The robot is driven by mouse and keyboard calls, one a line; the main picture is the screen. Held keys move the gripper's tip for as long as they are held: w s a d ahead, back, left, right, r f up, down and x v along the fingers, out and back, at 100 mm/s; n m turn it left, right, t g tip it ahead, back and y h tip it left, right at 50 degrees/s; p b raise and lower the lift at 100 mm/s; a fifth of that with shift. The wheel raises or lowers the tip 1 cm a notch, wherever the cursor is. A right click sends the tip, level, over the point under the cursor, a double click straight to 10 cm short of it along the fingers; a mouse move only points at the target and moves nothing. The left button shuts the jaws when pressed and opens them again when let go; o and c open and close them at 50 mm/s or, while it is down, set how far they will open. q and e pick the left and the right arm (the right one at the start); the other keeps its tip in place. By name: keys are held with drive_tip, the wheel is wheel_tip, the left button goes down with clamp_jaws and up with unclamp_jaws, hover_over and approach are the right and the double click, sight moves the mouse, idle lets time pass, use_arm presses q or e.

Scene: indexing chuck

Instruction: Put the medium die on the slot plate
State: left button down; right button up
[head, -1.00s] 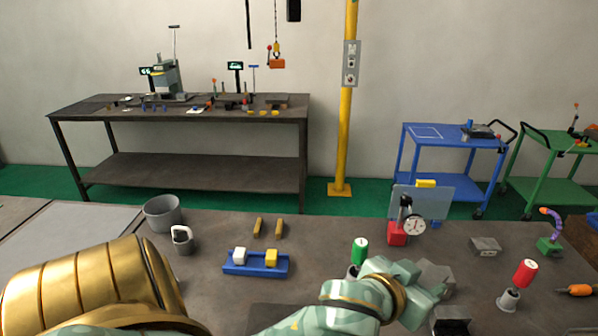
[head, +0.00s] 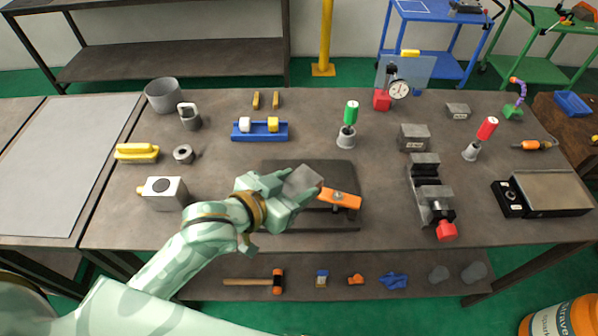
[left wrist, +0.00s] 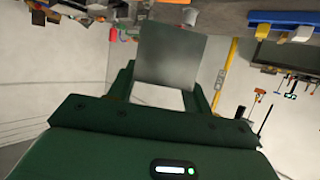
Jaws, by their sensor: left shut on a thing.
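My left gripper (head: 298,190) is shut on a grey block, which I take to be the medium die (head: 303,179). It holds the block over a dark square plate (head: 342,168) at the middle of the bench. In the left wrist view the block (left wrist: 168,55) shows a flat square face between the fingers (left wrist: 165,90). The dark plate, which may be the slot plate, carries an orange bar (head: 340,199) just right of the block. My gripper and the block hide part of the plate. I cannot tell whether the block touches anything below. My right gripper is out of view.
Two labelled grey blocks (head: 414,138) (head: 457,110) stand at the right back.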

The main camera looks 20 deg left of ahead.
use_arm(q)
drive_tip(key=w+a+f+b, duration=0.1)
drive_tip(key=w+f, duration=0.2)
drive_tip(key=w, duration=0.1)
drive_tip(key=w+a+f+b, duration=0.2)
drive_tip(key=w+f, duration=0.1)
drive_tip(key=w, duration=0.1)
drive_tip(key=w+a+f+b, duration=0.1)
drive_tip(key=w+f, duration=0.2)
drive_tip(key=w, duration=0.1)
drive_tip(key=shift+w+a+f+b, duration=0.1)
drive_tip(key=shift+a+b, duration=0.05)
drive_tip(key=shift+b, duration=0.25)
drive_tip(key=shift+w+f, duration=0.15)
drive_tip(key=shift+f, duration=0.05)
drive_tip(key=f+b, duration=0.1)
drive_tip(key=f, duration=0.2)
drive_tip(key=shift+w+a+f+b, duration=0.15)
drive_tip(key=shift+w+f+b, duration=0.1)
drive_tip(key=shift+b, duration=0.1)
drive_tip(key=shift+s, duration=0.1)
drive_tip(key=c, duration=0.6)
unclamp_jaws()
drive_tip(key=shift+f, duration=0.15)
drive_tip(key=shift+s, duration=0.1)
